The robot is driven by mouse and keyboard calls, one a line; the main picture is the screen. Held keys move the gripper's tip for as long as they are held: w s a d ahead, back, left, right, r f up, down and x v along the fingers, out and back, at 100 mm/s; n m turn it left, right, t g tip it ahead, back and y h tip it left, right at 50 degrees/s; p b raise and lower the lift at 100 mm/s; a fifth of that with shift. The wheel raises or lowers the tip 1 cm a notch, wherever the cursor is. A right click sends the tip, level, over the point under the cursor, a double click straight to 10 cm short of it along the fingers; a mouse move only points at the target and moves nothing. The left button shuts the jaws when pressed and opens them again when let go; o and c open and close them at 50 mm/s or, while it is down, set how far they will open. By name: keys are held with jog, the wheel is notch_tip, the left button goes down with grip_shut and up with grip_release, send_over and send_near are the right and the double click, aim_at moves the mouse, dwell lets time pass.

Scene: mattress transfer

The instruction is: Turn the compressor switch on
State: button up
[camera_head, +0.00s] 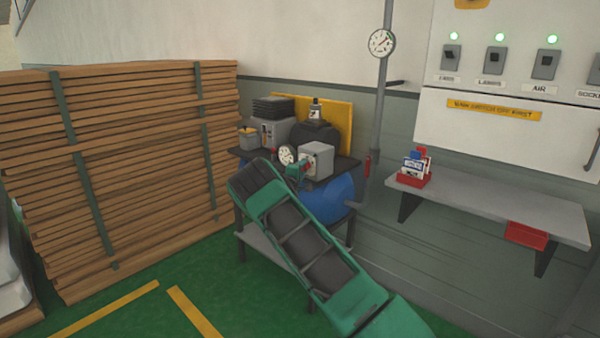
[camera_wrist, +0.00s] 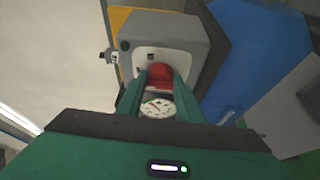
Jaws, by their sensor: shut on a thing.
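The compressor has a blue tank (camera_head: 330,200), which also shows in the wrist view (camera_wrist: 258,45), under a dark top. A grey switch box (camera_head: 318,157) stands on that top and fills the upper middle of the wrist view (camera_wrist: 165,35). A red switch knob (camera_wrist: 160,73) sticks out of the box's front. My gripper (camera_wrist: 158,84) has its green fingers on either side of the knob and is shut on it. In the head view, my gripper (camera_head: 302,168) is small at the box's left side. The fingers partly hide the knob, and its setting is unclear.
A round gauge (camera_head: 286,155) stands close beside my gripper. A pipe (camera_head: 380,115) rises behind the compressor. Stacked planks (camera_head: 150,150) stand left. A grey shelf (camera_head: 490,205) and a wall panel with switches and green lights (camera_head: 510,75) are right. Green floor is open in front.

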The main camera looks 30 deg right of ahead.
jog(key=m+h, duration=0.1)
jog(key=m, duration=0.2)
jog(key=f+m+h, duration=0.1)
jog(key=m, duration=0.1)
jog(key=shift+w+d+m+t, duration=0.1)
jog(key=shift+d+m+t, duration=0.05)
jog(key=shift+m+t, duration=0.2)
jog(key=m+h, duration=0.1)
jog(key=m, duration=0.2)
jog(key=m+g+h, duration=0.1)
jog(key=m, duration=0.3)
jog(key=shift+w+f+m+h, duration=0.2)
jog(key=shift+m+h, duration=0.05)
jog(key=shift+h, duration=0.15)
jog(key=shift+g, duration=0.35)
jog(key=o, duration=1)
jog(key=shift+f, duration=0.15)
jog(key=shift+o, duration=0.2)
jog(key=shift+r, duration=0.2)
jog(key=shift+a, duration=0.2)
